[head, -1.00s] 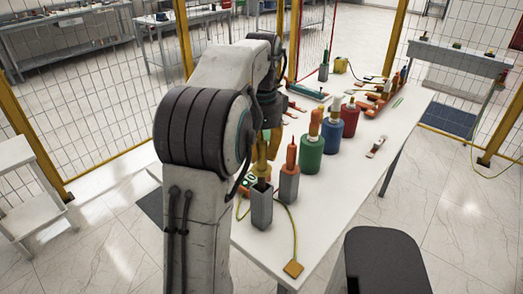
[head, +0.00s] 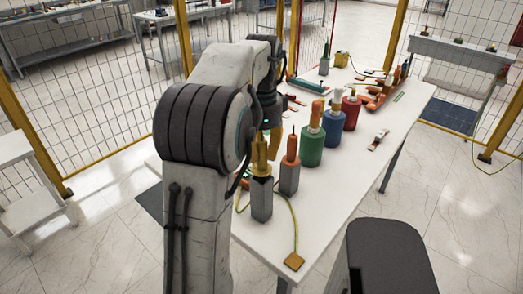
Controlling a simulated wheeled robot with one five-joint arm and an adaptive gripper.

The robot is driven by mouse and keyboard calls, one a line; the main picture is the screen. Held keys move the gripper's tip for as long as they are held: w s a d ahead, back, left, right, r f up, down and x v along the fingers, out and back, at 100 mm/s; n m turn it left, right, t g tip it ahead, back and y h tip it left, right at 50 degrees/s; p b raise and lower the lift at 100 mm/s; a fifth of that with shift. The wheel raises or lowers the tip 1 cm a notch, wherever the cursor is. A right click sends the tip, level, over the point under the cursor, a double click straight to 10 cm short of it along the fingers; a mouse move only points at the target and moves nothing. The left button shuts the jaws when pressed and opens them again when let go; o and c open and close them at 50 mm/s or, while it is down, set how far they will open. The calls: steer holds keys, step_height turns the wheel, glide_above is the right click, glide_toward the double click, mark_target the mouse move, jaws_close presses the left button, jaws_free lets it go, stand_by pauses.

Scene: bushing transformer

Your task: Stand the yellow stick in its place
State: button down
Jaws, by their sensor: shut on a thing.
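The yellow stick (head: 260,156) is upright above the front grey square holder (head: 262,203). Its lower end meets the holder's top; how deep it sits inside I cannot tell. My gripper (head: 266,138) is shut on the yellow stick, mostly hidden behind my arm. An orange stick stands in the grey holder (head: 289,179) just behind and to the right.
Green (head: 312,148), blue (head: 333,128) and red (head: 351,112) bottle-like bushings stand in a row behind. A yellow cable runs to a tan square (head: 294,261) at the table's front corner. The table's right front is mostly clear.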

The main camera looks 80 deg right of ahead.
steer(key=shift+f+b, duration=0.8)
steer(key=shift+f, duration=0.45)
stand_by(1.4)
steer(key=c, duration=1.1)
jaws_free()
steer(key=shift+o, duration=0.2)
steer(key=shift+r, duration=5.95)
